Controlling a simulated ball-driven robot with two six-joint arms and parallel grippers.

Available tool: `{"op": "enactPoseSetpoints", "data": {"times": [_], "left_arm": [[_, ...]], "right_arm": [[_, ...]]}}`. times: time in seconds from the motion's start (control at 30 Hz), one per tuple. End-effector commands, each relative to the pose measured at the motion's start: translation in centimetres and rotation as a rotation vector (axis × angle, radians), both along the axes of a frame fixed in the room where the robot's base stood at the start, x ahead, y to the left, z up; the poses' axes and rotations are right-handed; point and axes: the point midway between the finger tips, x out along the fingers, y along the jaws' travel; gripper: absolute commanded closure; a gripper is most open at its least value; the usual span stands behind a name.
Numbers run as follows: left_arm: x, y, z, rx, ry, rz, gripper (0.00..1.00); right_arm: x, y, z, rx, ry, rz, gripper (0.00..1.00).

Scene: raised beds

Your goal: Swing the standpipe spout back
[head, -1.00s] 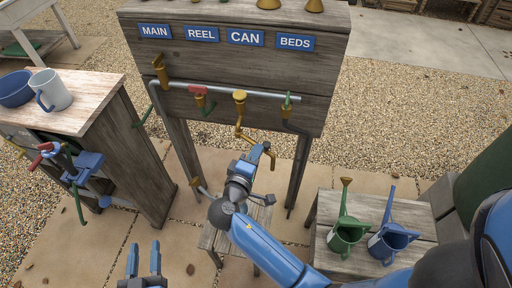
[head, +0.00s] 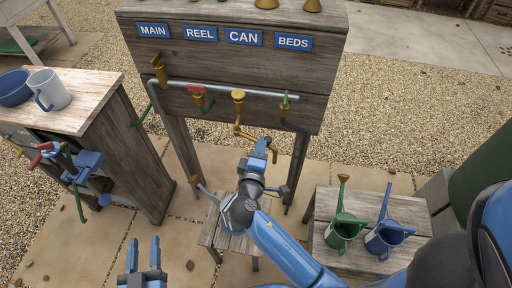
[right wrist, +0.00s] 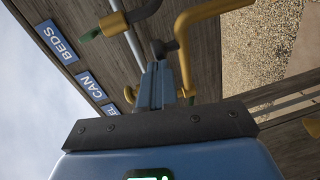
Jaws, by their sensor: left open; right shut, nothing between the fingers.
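The brass standpipe spout (head: 246,134) hangs below the brass valve (head: 239,97) under the CAN label and bends out to the right. In the right wrist view the spout (right wrist: 184,52) is a curved brass pipe just right of my fingers. My right gripper (head: 265,147) is shut and empty, close beside the spout's outer part, which it partly hides. In the right wrist view its closed fingers (right wrist: 155,84) stand beside the pipe, not around it; I cannot tell whether they touch. My left gripper (head: 142,256) is open and empty at the bottom, away from the standpipe.
A grey pipe (head: 220,89) along the board (head: 220,62) carries other taps. A slatted stool (head: 228,236) stands below. Green (head: 342,232) and blue (head: 387,238) watering cans stand on a bench at right.

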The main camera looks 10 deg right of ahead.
Motion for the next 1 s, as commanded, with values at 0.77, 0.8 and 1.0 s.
{"op": "enactPoseSetpoints", "data": {"times": [0.77, 0.8, 1.0], "left_arm": [[0.0, 0.0, 1.0, 0.000, 0.000, 0.000, 0.57], [0.0, 0.0, 1.0, 0.000, 0.000, 0.000, 0.57], [0.0, 0.0, 1.0, 0.000, 0.000, 0.000, 0.57]], "right_arm": [[2.6, -3.3, 0.0, 0.000, 0.000, 0.091, 1.00], [2.6, -3.3, 0.0, 0.000, 0.000, 0.092, 1.00], [2.6, -3.3, 0.0, 0.000, 0.000, 0.092, 1.00]]}}
